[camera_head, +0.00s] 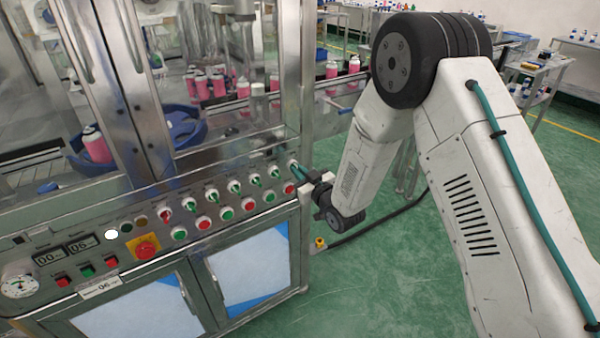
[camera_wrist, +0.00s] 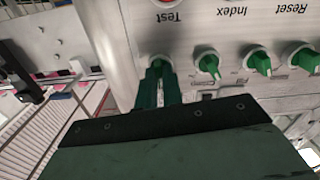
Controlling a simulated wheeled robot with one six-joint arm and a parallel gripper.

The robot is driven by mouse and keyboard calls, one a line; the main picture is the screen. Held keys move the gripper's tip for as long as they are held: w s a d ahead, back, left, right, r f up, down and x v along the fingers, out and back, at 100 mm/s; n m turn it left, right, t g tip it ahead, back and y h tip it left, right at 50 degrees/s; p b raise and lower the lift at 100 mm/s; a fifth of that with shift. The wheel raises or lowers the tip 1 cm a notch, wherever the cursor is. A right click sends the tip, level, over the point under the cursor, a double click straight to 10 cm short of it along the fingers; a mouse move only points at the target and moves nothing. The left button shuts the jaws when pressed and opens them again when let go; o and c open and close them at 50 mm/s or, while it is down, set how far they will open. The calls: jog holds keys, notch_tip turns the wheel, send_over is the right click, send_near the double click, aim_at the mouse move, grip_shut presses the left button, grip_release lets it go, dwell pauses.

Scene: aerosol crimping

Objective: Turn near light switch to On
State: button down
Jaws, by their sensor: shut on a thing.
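A row of green selector switches runs along the machine's control panel (camera_head: 110,200). My gripper (camera_head: 299,172) is at the right end of this row, in front of the panel. In the wrist view, my gripper (camera_wrist: 157,88) has its green fingers together around the end switch (camera_wrist: 158,61), whose knob is mostly hidden between them. The knob's angle and its label are hidden by the gripper, so I cannot read whether it says light. The neighbouring switches (camera_wrist: 207,65) and (camera_wrist: 258,63) are uncovered.
Red and green push buttons (camera_head: 269,197) sit just below the switches, with labels such as Test, Index and Reset upside down in the wrist view. A red emergency knob (camera_head: 146,247) is further left. Pink cans (camera_head: 97,146) stand inside the machine. Green floor (camera_head: 385,280) is open on the right.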

jog(key=shift+m, duration=3.6)
jog(key=c, duration=1.5)
grip_release()
jog(key=shift+d, duration=0.1)
jog(key=shift+c, duration=0.2)
jog(key=v, duration=0.7)
jog(key=shift+s+d, duration=0.2)
jog(key=shift+s, duration=0.1)
